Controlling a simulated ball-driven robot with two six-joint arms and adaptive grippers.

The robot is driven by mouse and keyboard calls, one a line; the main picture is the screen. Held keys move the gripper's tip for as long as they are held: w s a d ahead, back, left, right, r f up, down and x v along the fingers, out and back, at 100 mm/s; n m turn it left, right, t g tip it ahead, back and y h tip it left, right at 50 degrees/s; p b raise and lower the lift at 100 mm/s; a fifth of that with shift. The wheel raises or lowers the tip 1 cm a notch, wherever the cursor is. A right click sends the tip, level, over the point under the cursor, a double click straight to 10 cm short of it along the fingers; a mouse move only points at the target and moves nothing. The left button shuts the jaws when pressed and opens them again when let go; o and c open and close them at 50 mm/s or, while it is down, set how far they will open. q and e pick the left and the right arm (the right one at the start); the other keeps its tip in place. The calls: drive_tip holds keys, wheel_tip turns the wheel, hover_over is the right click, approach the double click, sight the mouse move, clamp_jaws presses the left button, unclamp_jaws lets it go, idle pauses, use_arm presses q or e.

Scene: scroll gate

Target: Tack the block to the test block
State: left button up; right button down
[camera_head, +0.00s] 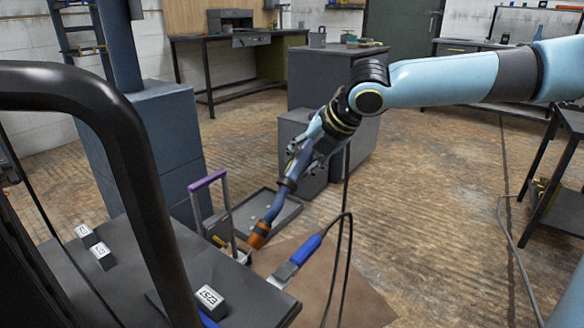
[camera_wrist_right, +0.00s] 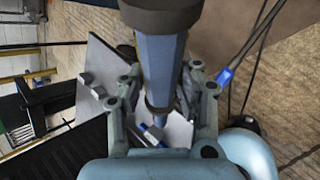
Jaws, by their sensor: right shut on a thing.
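My right gripper (camera_head: 300,158) is shut on a torch-like tool (camera_head: 274,207) with a blue body and an orange-brown tip. It holds the tool slanting down to the left, with the tip near the right edge of the dark bench (camera_head: 236,272). In the right wrist view the tool (camera_wrist_right: 160,65) runs between the two fingers. A dark block with a white label reading TEST (camera_head: 210,297) sits at the bench's front. Two smaller labelled blocks (camera_head: 86,234) (camera_head: 101,252) lie farther left; their labels are too small to read. My left gripper is not in view.
A purple-handled frame (camera_head: 209,180) and a grey tray (camera_head: 266,212) stand behind the tool. Floor at the right is mostly clear, with a cable across it.

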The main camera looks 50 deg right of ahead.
sight(289, 185)
drive_tip(key=shift+a, duration=0.2)
drive_tip(key=a+f+b, duration=0.1)
drive_tip(key=b, duration=0.1)
drive_tip(key=a+f+b, duration=0.2)
drive_tip(key=shift+s+a+f, duration=0.1)
drive_tip(key=shift+a+f, duration=0.05)
drive_tip(key=shift+a, duration=0.1)
drive_tip(key=shift+a+f+b, duration=0.2)
drive_tip(key=shift+a+b, duration=0.25)
drive_tip(key=shift+a, duration=0.05)
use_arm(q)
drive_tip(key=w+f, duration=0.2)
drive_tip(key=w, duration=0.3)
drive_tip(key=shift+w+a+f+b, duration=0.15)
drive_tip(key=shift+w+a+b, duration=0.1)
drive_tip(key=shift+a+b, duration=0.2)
use_arm(e)
drive_tip(key=shift+s+a+f+t, duration=0.15)
drive_tip(key=shift+a+t, duration=0.15)
drive_tip(key=shift+a, duration=0.15)
drive_tip(key=c, duration=1.6)
unclamp_jaws()
clamp_jaws()
